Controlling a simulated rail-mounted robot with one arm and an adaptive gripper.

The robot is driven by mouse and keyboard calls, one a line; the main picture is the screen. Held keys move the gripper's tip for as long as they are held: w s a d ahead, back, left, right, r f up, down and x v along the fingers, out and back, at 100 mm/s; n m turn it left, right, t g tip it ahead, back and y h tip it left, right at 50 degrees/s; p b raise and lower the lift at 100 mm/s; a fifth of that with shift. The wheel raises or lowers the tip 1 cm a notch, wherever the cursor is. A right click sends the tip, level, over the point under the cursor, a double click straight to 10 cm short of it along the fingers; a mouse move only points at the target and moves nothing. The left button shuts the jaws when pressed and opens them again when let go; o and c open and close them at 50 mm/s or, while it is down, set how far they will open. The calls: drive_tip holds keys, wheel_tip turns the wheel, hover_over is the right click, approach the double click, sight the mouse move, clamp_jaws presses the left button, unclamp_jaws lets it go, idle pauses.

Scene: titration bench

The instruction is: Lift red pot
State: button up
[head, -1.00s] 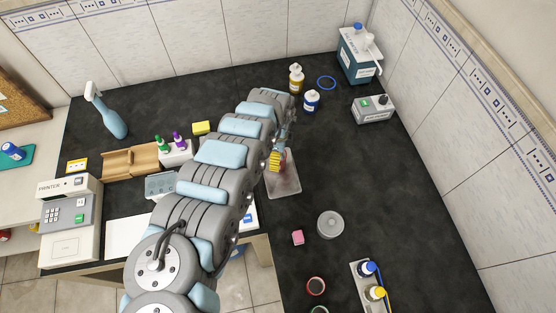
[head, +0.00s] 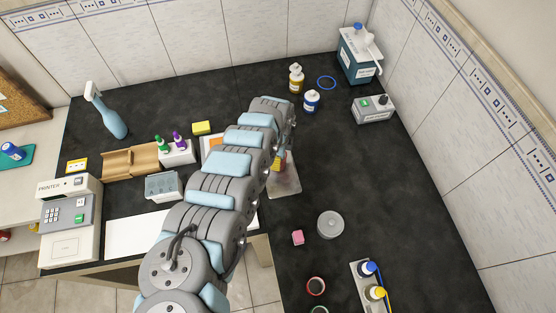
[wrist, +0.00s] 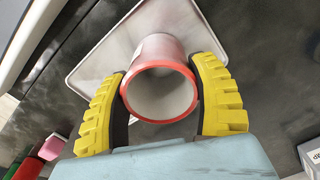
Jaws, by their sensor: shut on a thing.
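The red pot (wrist: 158,95) is in the wrist view, an open cup with a red rim and a pale inside. My gripper (wrist: 160,72) has its two yellow-padded fingers shut on it from both sides. Behind the pot in the wrist view is a pale flat tray (wrist: 100,62); I cannot tell whether the pot touches it. In the head view my gripper (head: 277,165) is over the tray (head: 286,188), and my arm hides most of the pot.
A grey round disc (head: 331,224) and a pink block (head: 297,237) lie in front of the tray. A grey device (head: 373,109) is at the back right. The counter right of the tray is clear.

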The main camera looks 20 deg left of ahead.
drive_tip(key=shift+r, duration=0.1)
drive_tip(key=shift+r, duration=0.4)
wheel_tip(320, 180, up, 3)
drive_tip(key=shift+s+f, duration=0.1)
drive_tip(key=shift+s, duration=0.05)
drive_tip(key=s+d+r+p, duration=0.5)
drive_tip(key=s+r+p, duration=0.4)
drive_tip(key=p, duration=0.8)
drive_tip(key=s, duration=0.3)
drive_tip(key=shift+s+r, duration=0.15)
drive_tip(key=shift+s, duration=0.15)
drive_tip(key=shift+d, duration=0.1)
